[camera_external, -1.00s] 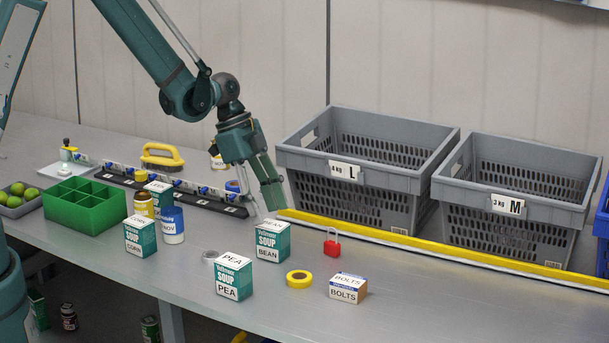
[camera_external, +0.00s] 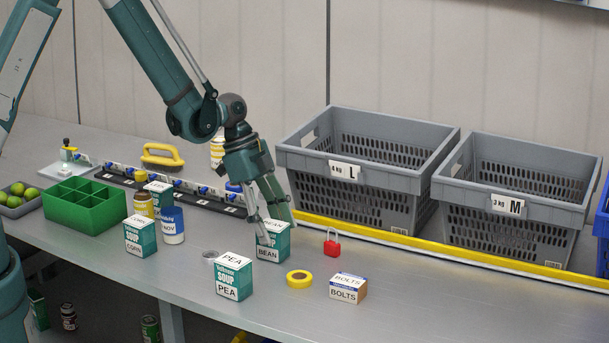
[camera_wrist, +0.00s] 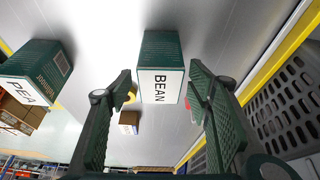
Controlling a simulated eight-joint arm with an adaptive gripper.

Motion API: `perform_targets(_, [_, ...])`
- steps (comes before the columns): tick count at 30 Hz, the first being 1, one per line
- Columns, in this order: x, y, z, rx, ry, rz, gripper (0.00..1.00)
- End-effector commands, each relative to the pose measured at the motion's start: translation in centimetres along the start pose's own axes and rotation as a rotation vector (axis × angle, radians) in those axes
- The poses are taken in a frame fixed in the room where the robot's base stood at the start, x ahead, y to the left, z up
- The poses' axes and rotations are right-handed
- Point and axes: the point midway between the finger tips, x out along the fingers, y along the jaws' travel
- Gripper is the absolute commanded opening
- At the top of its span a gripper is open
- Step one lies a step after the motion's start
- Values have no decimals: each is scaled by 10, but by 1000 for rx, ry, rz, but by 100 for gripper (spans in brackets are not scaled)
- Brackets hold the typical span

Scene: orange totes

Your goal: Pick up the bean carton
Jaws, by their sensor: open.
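The bean carton (camera_external: 272,250) is a teal and white box marked BEAN, standing upright on the grey table. In the wrist view the bean carton (camera_wrist: 161,66) lies ahead, between the lines of the two fingers. My gripper (camera_external: 276,232) is open around the top of the carton in the external view, one finger in front of it and one at its far right side. The fingers hide part of its front and top. In the wrist view my gripper (camera_wrist: 160,90) shows both fingers apart, and I cannot tell whether either touches the carton.
The pea carton (camera_external: 234,277) stands in front to the left, and the corn carton (camera_external: 140,236) farther left. A yellow rail (camera_external: 420,246) runs before the grey totes (camera_external: 300,160).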

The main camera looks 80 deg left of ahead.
Motion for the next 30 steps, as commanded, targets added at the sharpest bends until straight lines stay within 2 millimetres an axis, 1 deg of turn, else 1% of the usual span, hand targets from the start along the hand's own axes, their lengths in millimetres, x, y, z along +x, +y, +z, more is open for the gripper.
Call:
perform_targets(11, [0, 0, 0, 0, 0, 0, 51])
perform_targets(12, [0, 0, 0, 0, 0, 0, 49])
perform_targets(18, [0, 0, 0, 0, 0, 0, 23])
perform_targets(20, [0, 0, 0, 0, 0, 0, 17])
perform_targets(30, [-1, 0, -1, 0, 0, 0, 16])
